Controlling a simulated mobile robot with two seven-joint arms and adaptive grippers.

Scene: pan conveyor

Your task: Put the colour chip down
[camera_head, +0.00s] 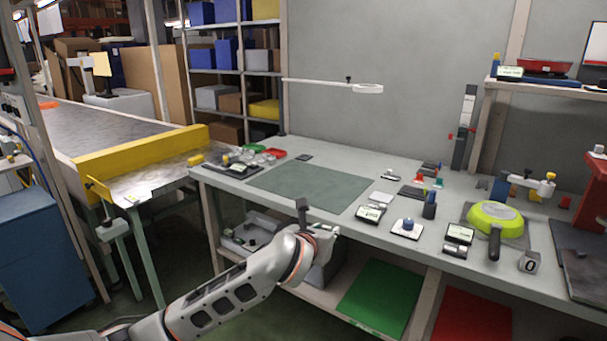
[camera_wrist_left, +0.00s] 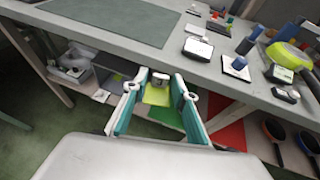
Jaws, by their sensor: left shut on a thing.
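My left gripper (camera_wrist_left: 160,90) is in front of the table's front edge, below the level of the top. Its teal fingers are shut on a yellow-green colour chip (camera_wrist_left: 157,96), with a small greyish round piece at its far end. In the head view my left wrist (camera_head: 305,250) shows by the table's front edge, and the chip cannot be made out there. My right gripper is in neither view.
The worktable has a grey-green mat (camera_head: 310,187) with a clear surface. A green pan (camera_head: 494,217), a blue-knobbed block (camera_head: 407,226) and small displays stand to its right. Green (camera_head: 380,298) and red (camera_head: 472,318) panels lie on the lower shelf. A conveyor (camera_head: 100,135) is at left.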

